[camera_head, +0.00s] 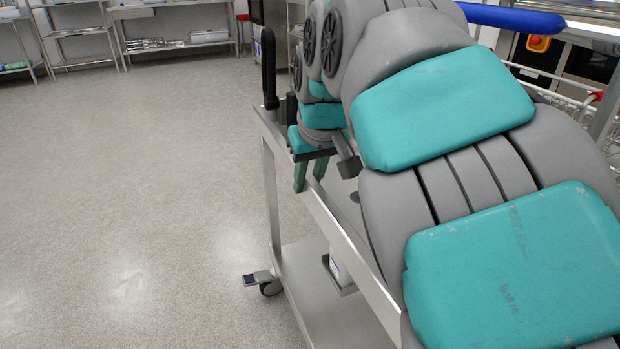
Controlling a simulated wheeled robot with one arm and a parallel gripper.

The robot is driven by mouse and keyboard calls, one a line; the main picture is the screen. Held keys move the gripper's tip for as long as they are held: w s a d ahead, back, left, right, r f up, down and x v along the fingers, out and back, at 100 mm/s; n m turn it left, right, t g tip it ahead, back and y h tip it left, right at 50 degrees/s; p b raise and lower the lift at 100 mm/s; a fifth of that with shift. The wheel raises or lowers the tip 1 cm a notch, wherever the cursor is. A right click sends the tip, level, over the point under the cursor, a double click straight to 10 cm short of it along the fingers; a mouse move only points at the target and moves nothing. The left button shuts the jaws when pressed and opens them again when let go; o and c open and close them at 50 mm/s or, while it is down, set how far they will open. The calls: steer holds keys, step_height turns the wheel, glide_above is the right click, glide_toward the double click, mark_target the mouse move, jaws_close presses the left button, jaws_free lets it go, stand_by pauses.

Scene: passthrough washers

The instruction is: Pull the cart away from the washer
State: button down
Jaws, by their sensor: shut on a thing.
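The steel cart (335,215) stands on the floor in the middle, partly hidden behind my grey and teal arm. Its lower shelf (340,300), a caster with a pedal at the near left corner, and a black upright handle (268,60) show. My gripper (310,175) points down at the cart's upper frame, its teal fingers at a dark bar there. It is shut on the cart; the exact contact is partly hidden. Steel equipment at the upper right, with a red button on yellow (538,43), may be the washer. The gap between it and the cart is hidden.
Open grey floor (130,200) fills the left side. Steel tables (175,45) with trays stand along the back wall. A blue bar (510,18) and a white wire rack (550,85) are at the upper right, close behind my arm. A small white box sits on the cart's lower shelf.

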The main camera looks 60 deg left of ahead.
steer(key=c, duration=0.7)
jaws_free()
steer(key=shift+w, duration=0.1)
steer(key=shift+r, duration=0.1)
steer(key=v, duration=0.6)
steer(key=shift+r, duration=0.2)
steer(key=shift+d+r, duration=0.35)
steer(key=shift+r, duration=0.15)
